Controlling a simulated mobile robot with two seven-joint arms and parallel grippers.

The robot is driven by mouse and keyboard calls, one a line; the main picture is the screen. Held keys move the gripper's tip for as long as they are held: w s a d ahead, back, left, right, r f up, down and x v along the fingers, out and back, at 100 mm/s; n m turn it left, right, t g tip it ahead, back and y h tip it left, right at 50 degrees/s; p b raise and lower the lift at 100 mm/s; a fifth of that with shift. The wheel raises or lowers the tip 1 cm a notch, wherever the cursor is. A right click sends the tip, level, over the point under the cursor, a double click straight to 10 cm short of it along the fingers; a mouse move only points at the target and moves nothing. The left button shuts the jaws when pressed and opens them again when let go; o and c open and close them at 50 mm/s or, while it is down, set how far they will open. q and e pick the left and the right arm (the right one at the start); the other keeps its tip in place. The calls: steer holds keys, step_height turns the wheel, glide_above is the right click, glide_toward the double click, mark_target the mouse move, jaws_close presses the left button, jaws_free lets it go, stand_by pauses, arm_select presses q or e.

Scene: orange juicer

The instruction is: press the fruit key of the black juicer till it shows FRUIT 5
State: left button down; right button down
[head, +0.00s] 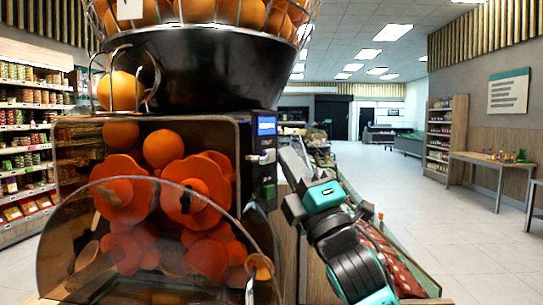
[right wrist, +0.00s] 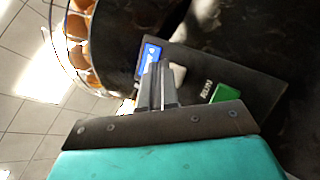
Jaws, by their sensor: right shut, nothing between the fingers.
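The black juicer (head: 190,60) stands at the left of the head view, with orange press cups behind a clear curved cover. Its lit blue display (head: 266,125) is on the side panel; the display also shows in the right wrist view (right wrist: 149,56). Its text is too small to read. A pale key (right wrist: 179,74) lies just beside the fingertips, and a green key (right wrist: 226,93) is further right. My right gripper (head: 287,158) is shut and empty, its tips at the panel below the display. In the right wrist view the fingers (right wrist: 158,72) partly cover the panel; contact cannot be told. My left gripper is out of view.
A wire basket of oranges (head: 235,12) tops the juicer. A stand with red goods (head: 400,272) lies below and right of my right arm. Shelves (head: 25,140) line the left. The floor (head: 410,190) at the right is open, with a table (head: 490,160) by the wall.

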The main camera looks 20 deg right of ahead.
steer(key=shift+w+a, duration=0.4)
steer(key=shift+w, duration=0.15)
stand_by(0.9)
steer(key=shift+s+d, duration=0.5)
steer(key=shift+s, duration=0.2)
steer(key=shift+s, duration=0.1)
steer(key=shift+s+d+p, duration=0.15)
steer(key=shift+s+d, duration=0.55)
steer(key=shift+s, duration=0.3)
steer(key=shift+s+d+p, duration=0.15)
steer(key=shift+s+d, duration=0.55)
steer(key=shift+s, duration=0.3)
